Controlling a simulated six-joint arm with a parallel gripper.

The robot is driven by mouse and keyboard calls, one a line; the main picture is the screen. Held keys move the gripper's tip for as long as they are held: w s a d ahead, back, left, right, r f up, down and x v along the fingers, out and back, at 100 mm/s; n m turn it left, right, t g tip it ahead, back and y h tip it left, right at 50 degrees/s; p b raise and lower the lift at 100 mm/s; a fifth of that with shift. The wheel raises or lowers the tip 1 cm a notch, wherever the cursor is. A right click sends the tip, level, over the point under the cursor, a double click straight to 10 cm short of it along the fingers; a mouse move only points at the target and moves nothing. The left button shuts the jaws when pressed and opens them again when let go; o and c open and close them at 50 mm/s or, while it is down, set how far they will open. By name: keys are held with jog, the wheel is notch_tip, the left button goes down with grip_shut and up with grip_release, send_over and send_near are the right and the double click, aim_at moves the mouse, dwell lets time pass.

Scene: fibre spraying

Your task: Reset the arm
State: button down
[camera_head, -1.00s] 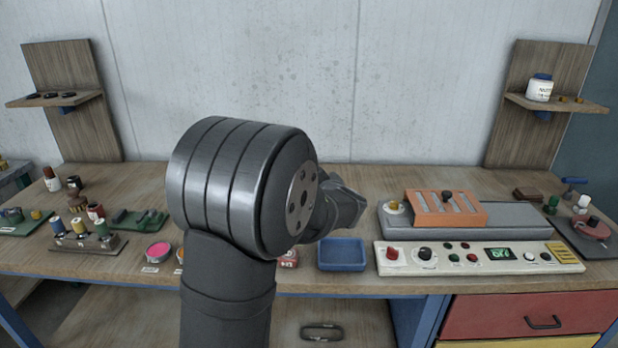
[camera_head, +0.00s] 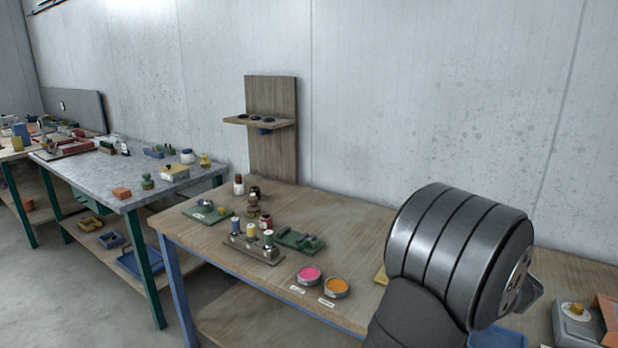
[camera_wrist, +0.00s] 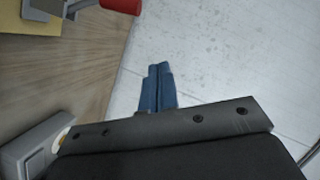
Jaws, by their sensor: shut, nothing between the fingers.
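My gripper shows in the wrist view as blue fingers (camera_wrist: 156,88) pressed together, with nothing between them. Behind the fingers is the pale wall. In the head view my arm's large dark grey joint stands at the right, in front of the wooden workbench (camera_head: 345,225), and hides part of its top. My fingers are hidden behind the arm there.
A pink pot (camera_head: 309,275) and an orange pot (camera_head: 336,287) stand near the bench's front edge. A spool rack (camera_head: 255,250) is left of them. A blue tray (camera_head: 503,338) and an orange rack (camera_head: 607,315) are at right. Another grey-topped table (camera_head: 110,178) stands left.

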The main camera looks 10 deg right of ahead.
jog(key=w+f, duration=0.4)
jog(key=w, duration=0.2)
jog(key=shift+a, duration=0.25)
